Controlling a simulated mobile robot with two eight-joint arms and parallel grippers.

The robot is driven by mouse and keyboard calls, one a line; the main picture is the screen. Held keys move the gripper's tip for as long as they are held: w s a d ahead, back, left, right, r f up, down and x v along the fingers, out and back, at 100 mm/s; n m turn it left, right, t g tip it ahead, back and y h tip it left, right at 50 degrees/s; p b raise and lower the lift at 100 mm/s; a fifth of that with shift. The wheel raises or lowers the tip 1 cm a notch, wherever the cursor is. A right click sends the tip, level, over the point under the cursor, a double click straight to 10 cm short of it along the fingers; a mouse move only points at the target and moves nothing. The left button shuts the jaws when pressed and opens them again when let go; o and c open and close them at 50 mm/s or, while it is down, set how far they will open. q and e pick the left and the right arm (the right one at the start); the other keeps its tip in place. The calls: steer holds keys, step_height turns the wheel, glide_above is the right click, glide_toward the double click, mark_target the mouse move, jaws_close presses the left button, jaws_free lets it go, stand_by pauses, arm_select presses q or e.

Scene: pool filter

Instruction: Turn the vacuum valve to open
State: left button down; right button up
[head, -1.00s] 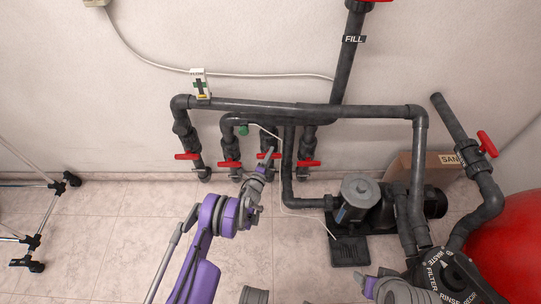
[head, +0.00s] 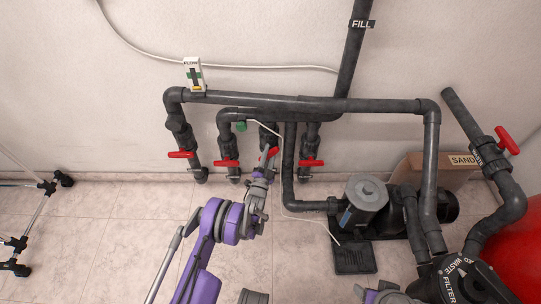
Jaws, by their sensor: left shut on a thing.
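Several valves with red handles hang in a row on the dark pipes by the wall. No label reading vacuum is legible, so I cannot tell by name which is the vacuum valve. My left gripper (head: 266,164) is at the third valve from the left, shut on its red handle (head: 273,152). The gripper hides part of this handle and valve. The other red handles are the leftmost (head: 181,155), the second (head: 227,163) and the rightmost (head: 312,163); these three lie roughly level.
A pump (head: 366,196) stands on the floor right of the valves, with a filter head (head: 458,279) and a red tank (head: 514,256) farther right. A cardboard box (head: 436,170) is behind. A thin white cable (head: 303,219) runs to the floor.

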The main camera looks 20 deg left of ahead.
arm_select(q)
steer(key=n+y, duration=0.1)
steer(key=n, duration=0.1)
steer(key=n+y, duration=0.1)
steer(key=n, duration=0.2)
steer(key=shift+t+b, duration=0.3)
steer(key=shift+b, duration=0.05)
steer(key=n+y, duration=0.2)
steer(key=n, duration=0.1)
steer(key=n+y, duration=0.2)
steer(key=n, duration=0.2)
steer(key=shift+a, duration=0.15)
steer(key=shift+s+r+n, duration=0.1)
steer(key=shift+n, duration=0.2)
steer(key=c, duration=0.6)
jaws_free()
steer(key=shift+o, duration=0.2)
steer(key=v, duration=1)
steer(key=shift+s+p, duration=0.35)
steer(key=shift+p, duration=0.1)
